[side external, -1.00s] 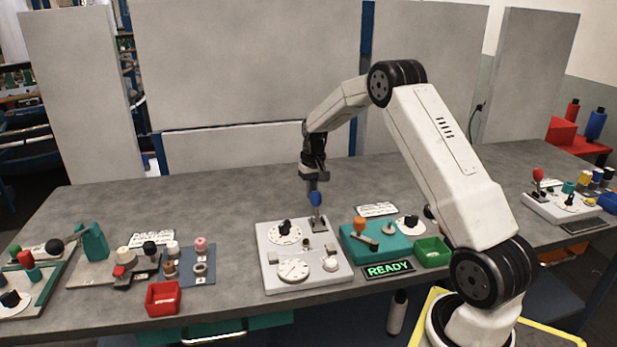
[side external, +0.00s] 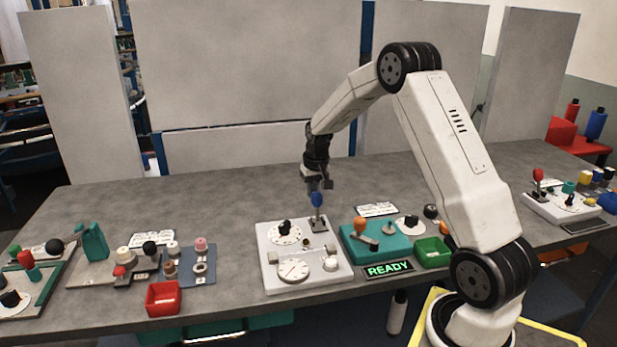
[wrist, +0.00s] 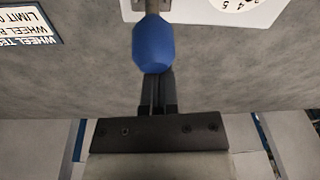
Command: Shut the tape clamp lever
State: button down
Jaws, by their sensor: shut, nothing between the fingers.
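A lever with a blue knob (side external: 317,200) stands nearly upright on a light grey panel (side external: 262,240); no label naming it as the tape clamp is readable. My gripper (side external: 316,187) is shut and empty, just above and behind the knob. In the wrist view, the blue knob (wrist: 154,45) lies right at the tips of my shut fingers (wrist: 157,90) and hides their ends. I cannot tell whether they touch it. The lever's base shows in the side view at the panel's back right.
The panel also carries dials (side external: 294,270) and small knobs. To its right are a teal box with an orange-knobbed handle (side external: 360,222), a green bin (side external: 432,250) and a READY display (side external: 388,270). A red bin (side external: 163,297) stands left. Table behind the panel is clear.

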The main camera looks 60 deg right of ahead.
aim_at(315, 204)
jog(key=shift+s+a+r+t+h, duration=0.35)
jog(key=shift+s+a+t+h, duration=0.35)
jog(key=shift+s+a+r, duration=0.15)
jog(key=shift+s+a, duration=0.85)
jog(key=shift+a, duration=0.05)
jog(key=shift+s+a+f, duration=0.25)
jog(key=shift+s+a, duration=0.3)
jog(key=shift+s, duration=0.05)
jog(key=shift+w, duration=0.1)
jog(key=shift+w+d+r, duration=0.55)
jog(key=shift+w+d, duration=0.05)
jog(key=shift+w, duration=0.25)
jog(key=shift+w+d+r, duration=0.5)
jog(key=shift+w+d, duration=0.05)
jog(key=shift+w, duration=0.25)
jog(key=s+a+r, duration=0.4)
jog(key=s+r, duration=0.1)
jog(key=r, duration=0.2)
jog(key=shift+a+r, duration=0.15)
jog(key=shift+a, duration=0.05)
jog(key=shift+s, duration=0.1)
